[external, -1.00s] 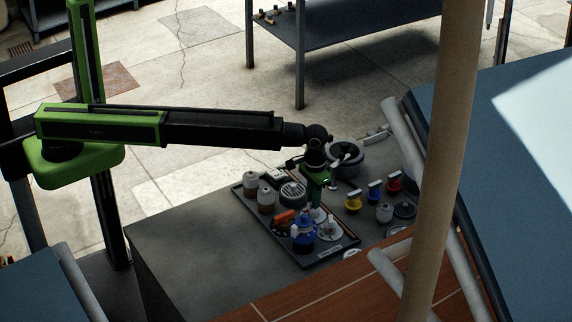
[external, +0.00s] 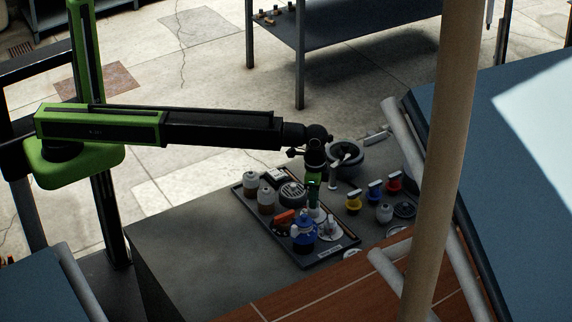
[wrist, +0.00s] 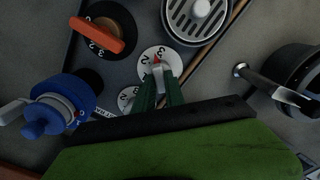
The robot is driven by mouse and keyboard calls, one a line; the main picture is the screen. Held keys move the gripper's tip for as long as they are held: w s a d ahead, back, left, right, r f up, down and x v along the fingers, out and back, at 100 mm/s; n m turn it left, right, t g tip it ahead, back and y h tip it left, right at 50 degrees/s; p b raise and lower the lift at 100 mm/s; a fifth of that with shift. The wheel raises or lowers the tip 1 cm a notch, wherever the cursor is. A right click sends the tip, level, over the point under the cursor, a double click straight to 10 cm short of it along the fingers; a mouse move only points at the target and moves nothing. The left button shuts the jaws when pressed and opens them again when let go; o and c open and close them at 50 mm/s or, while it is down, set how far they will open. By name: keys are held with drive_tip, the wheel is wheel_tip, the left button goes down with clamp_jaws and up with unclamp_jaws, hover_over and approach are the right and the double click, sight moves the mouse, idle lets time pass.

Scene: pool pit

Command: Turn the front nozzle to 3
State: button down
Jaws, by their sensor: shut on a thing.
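My gripper (wrist: 160,92) has its green fingers closed around a small grey nozzle (wrist: 158,74) on a white numbered dial (wrist: 147,54). A red pointer on the nozzle points toward the top of the wrist view, and a 2 shows to its left. The number under the pointer is too small to read. A second white dial (wrist: 126,97) lies below-left, partly hidden by the fingers. In the external view my gripper (external: 315,203) reaches down onto the tray, and its fingertips are hard to make out.
The black tray (external: 336,251) also holds a blue valve (external: 303,232), an orange-handled knob (wrist: 97,33) with its own numbers, a round grille (external: 292,194) and pale jars (external: 266,201). Yellow, blue and red valves stand to the right. A pole (external: 440,150) crosses the foreground. The counter's left part is clear.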

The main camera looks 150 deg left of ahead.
drive_tip(key=shift+m, duration=1.5)
drive_tip(key=c, duration=1.4)
unclamp_jaws()
drive_tip(key=shift+r, duration=0.15)
wheel_tip(320, 180, up, 17)
drive_tip(key=p, duration=1.7)
